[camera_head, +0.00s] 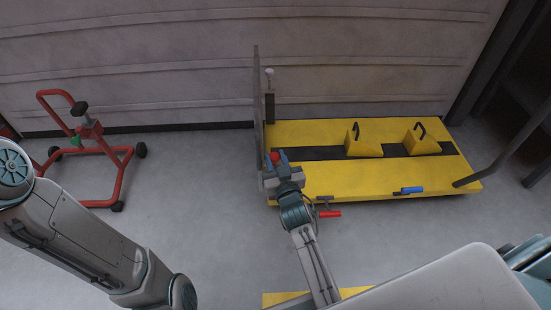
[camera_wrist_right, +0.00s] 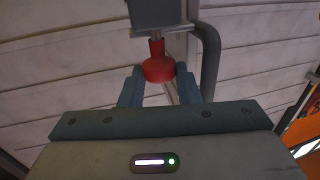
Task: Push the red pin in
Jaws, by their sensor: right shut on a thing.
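The red pin (camera_head: 275,157) shows as a small red knob at the left end of the yellow lift platform, beside a tall upright post. In the right wrist view the red pin (camera_wrist_right: 158,68) has a flared round head and a narrower neck, which meets a grey block (camera_wrist_right: 160,14) on a thin shaft. My right gripper (camera_head: 277,162) is at the knob; in the wrist view its two blue-grey fingers (camera_wrist_right: 159,82) are shut on the knob's sides. How deep the pin sits in the block is hard to tell. My left gripper is out of view; only its arm shows at left.
The yellow lift platform (camera_head: 340,185) carries two yellow wedge blocks. A red handle (camera_head: 329,213) and a blue handle (camera_head: 411,190) sit along its front edge. The grey post (camera_head: 259,100) stands close to my right gripper. A red wheeled stand (camera_head: 120,175) is at left on grey floor.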

